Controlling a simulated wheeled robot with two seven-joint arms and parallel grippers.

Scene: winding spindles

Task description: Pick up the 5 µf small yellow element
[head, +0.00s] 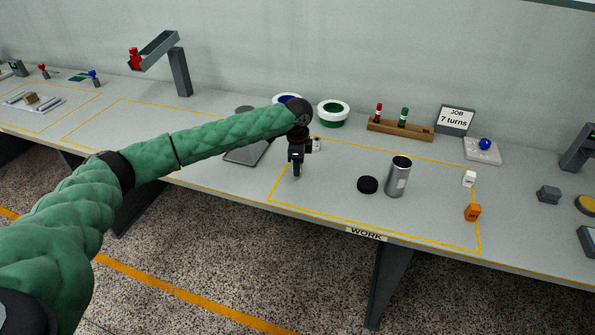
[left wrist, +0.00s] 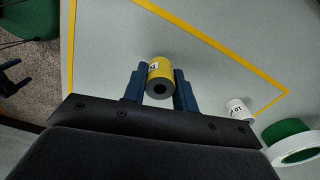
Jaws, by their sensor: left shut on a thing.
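The small yellow element (left wrist: 160,69) is a short cylinder with a dark hole in its grey end and a partly visible label I cannot fully read. In the left wrist view it sits between the two blue fingers of my left gripper (left wrist: 160,80), which is shut on it. In the head view my left gripper (head: 296,168) points down over the left part of the yellow-outlined work area, and the element is not distinguishable there. A white element marked 10 (left wrist: 238,109) stands beside the gripper; it also shows in the head view (head: 316,144).
A green-centred white ring (head: 333,113) and a wooden rack (head: 400,130) are behind.

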